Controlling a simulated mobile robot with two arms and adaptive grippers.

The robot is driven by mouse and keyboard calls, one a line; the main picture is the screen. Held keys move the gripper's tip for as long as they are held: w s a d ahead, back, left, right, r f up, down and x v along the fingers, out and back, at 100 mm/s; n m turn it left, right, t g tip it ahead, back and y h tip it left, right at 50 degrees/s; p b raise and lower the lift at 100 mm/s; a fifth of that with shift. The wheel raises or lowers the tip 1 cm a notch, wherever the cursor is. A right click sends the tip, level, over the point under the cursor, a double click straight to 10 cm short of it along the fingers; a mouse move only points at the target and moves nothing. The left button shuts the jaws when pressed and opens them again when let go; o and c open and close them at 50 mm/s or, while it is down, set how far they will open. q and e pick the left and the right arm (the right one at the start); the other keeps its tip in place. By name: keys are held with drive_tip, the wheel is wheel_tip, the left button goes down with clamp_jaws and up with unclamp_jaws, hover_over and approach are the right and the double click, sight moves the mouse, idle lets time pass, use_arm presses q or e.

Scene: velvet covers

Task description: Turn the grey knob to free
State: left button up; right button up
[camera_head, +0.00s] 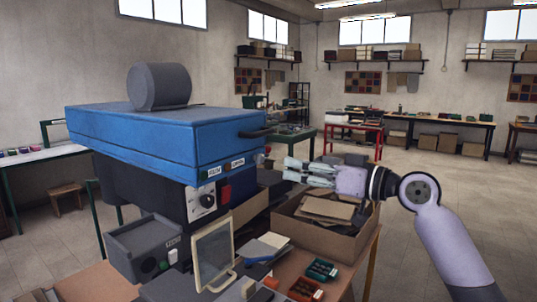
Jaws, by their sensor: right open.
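A blue-topped press-like machine (170,140) stands on the left of the bench, with a large grey cylinder (160,87) on its lid. A small round knob (208,201) with a pale dial plate sits on its dark front panel. Its exact colour and setting are too small to tell. Small label plates (214,170) sit on the blue front edge; I cannot read them surely. My right gripper (287,169) is open and empty, pointing left, to the right of the machine and apart from the knob. My left gripper is not in view.
A cardboard box (325,232) with brown sheets stands below my right gripper. A framed pale panel (213,252) stands in front of the machine, near a grey control box (145,248). Small red and green trays (322,270) lie at the bench front. A black handle (258,132) juts from the lid.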

sight(263, 160)
drive_tip(key=p+x, duration=0.2)
drive_tip(key=x, duration=0.7)
drive_tip(key=shift+p, duration=0.3)
drive_tip(key=shift+c, duration=0.3)
clamp_jaws()
